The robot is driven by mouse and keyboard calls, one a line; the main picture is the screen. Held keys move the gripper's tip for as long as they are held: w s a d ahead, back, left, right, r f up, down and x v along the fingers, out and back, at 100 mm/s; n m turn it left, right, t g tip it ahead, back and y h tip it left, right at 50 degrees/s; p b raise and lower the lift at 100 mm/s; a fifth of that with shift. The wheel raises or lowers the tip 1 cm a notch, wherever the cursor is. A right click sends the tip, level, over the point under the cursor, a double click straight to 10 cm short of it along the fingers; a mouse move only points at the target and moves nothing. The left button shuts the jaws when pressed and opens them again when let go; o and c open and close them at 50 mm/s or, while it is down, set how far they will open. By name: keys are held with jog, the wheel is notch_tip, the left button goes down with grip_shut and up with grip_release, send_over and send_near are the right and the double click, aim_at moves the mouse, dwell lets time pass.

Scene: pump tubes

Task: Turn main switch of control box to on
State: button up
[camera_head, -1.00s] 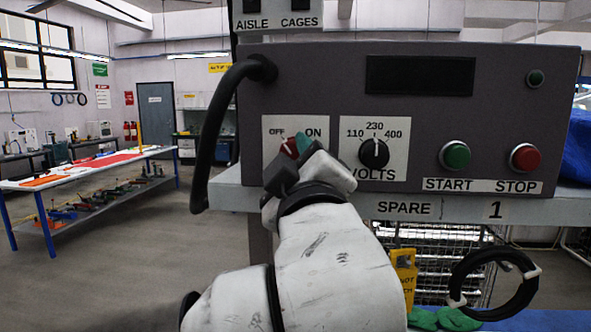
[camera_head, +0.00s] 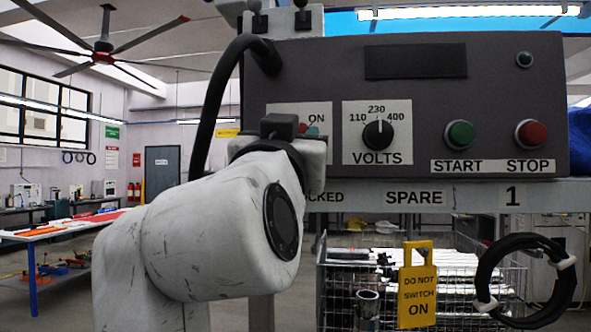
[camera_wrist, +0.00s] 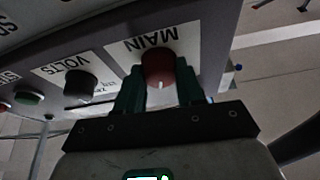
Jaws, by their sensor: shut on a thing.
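The grey control box (camera_head: 370,85) stands on a shelf in the head view. Its main switch is a red knob (camera_wrist: 158,62) beside the upside-down MAIN label (camera_wrist: 143,40) in the wrist view. The two green fingers of my gripper (camera_wrist: 160,84) are closed on either side of this knob. A white mark on the knob faces the gripper; I cannot tell the exact setting. In the head view, my gripper (camera_head: 307,130) covers most of the switch and the OFF label. The ON label (camera_head: 317,117) shows just above it.
The VOLTS knob (camera_head: 378,134), green START button (camera_head: 460,134) and red STOP button (camera_head: 531,133) sit right of the switch. A thick black cable (camera_head: 212,95) hangs at the box's left. A yellow tag (camera_head: 417,290) and black cable coil (camera_head: 490,285) hang below the shelf.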

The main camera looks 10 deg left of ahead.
jog(key=shift+a+m+g+h+b, duration=0.1)
jog(key=shift+m+g+h+b, duration=0.3)
jog(key=shift+m+h+b, duration=1.05)
jog(key=shift+a+m+g+h, duration=0.1)
jog(key=shift+m+g+h, duration=0.4)
jog(key=shift+m, duration=2.05)
jog(key=o, duration=1)
jog(key=shift+o, duration=0.2)
jog(key=b+v, duration=0.2)
jog(key=v, duration=0.8)
jog(key=shift+s+f, duration=0.25)
jog(key=shift+s, duration=0.05)
jog(key=shift+a, duration=0.1)
